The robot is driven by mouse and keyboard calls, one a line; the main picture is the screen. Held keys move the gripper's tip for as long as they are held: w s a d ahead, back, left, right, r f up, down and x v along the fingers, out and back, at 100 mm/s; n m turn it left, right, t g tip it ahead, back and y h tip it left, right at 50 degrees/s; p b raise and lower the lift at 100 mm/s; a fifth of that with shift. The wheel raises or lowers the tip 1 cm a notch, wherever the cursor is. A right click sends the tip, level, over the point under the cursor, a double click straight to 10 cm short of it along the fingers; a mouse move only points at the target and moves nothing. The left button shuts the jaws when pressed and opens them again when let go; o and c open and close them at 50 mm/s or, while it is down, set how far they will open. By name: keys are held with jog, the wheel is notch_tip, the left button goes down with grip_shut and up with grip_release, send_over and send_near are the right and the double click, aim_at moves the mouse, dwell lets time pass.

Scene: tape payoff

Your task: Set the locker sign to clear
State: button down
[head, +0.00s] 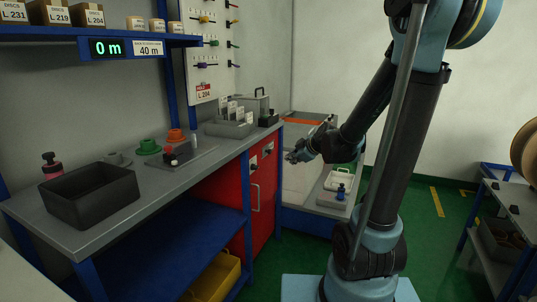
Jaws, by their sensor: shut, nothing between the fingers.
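The red locker (262,212) stands under the right end of the workbench, with a pale upright handle (256,197) on its front. Two small dark-and-white fittings sit high on its front, a left one (253,163) and a right one (268,150). They are too small for me to tell which is the sign or what it reads. My gripper (289,157) is shut and empty, just right of the locker front at about the height of the fittings. It appears apart from them.
The workbench (95,224) carries a black bin (90,195), a green part (149,147) and a grey card holder (230,129). A yellow crate (215,277) sits below. A low table (300,198) with a white tray stands behind my arm.

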jog(key=w+a+n+t+y, duration=0.1)
jog(key=w+a+n+t, duration=0.2)
jog(key=w, duration=0.8)
jog(key=shift+a+f+n+y, duration=0.45)
jog(key=shift+a+n, duration=0.85)
jog(key=shift+a, duration=0.55)
jog(key=shift+w, duration=0.15)
send_near(264, 151)
jog(key=w+a, duration=0.1)
jog(key=w+a+f, duration=0.1)
jog(key=a, duration=0.1)
jog(key=shift+w, duration=0.25)
jog(key=shift+w+d+f, duration=0.1)
jog(key=shift+w+f, duration=0.15)
jog(key=shift+w, duration=0.2)
jog(key=shift+w+d+f, duration=0.1)
jog(key=shift+w+f, duration=0.1)
jog(key=shift+w, duration=0.2)
